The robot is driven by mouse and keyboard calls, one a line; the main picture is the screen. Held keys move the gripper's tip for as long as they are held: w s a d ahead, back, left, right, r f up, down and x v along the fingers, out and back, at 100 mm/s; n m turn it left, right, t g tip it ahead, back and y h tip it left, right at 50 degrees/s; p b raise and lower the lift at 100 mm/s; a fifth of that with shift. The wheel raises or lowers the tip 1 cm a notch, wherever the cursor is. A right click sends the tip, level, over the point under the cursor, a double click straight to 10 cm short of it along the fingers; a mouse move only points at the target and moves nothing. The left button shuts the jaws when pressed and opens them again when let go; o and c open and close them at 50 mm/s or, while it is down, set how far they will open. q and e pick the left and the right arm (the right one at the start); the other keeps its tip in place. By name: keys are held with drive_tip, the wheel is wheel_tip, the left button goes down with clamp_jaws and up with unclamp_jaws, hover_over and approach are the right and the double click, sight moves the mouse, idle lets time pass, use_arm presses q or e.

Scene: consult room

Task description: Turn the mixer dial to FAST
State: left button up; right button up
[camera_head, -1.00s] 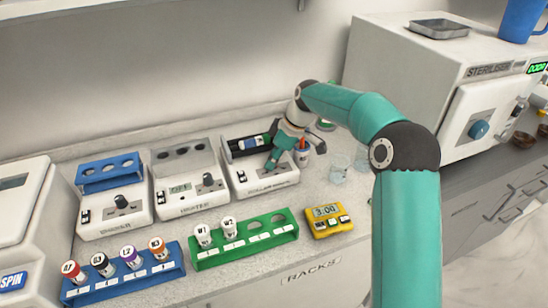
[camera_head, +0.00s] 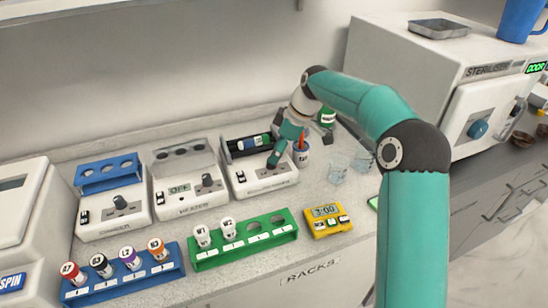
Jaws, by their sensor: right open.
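The device with dark rollers (camera_head: 246,185) is the right one of three white units at the back of the counter; its small front label is too blurred to read surely. My right gripper (camera_head: 298,140) is open at its right side. One teal finger reaches down over the front panel where a dial would sit and hides that spot; I cannot tell whether it touches. The other, dark finger is spread to the right, behind the pen cup (camera_head: 302,156). The dial setting cannot be read. My left gripper is not in view.
A middle unit (camera_head: 190,198) and a left unit (camera_head: 114,221) have black knobs. Blue (camera_head: 124,287) and green (camera_head: 246,247) racks and a yellow timer (camera_head: 328,220) stand in front. Clear beakers (camera_head: 340,167) are right of the cup. A steriliser (camera_head: 420,69) stands at the right.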

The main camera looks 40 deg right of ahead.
drive_tip(key=v, duration=0.8)
drive_tip(key=shift+d, duration=0.1)
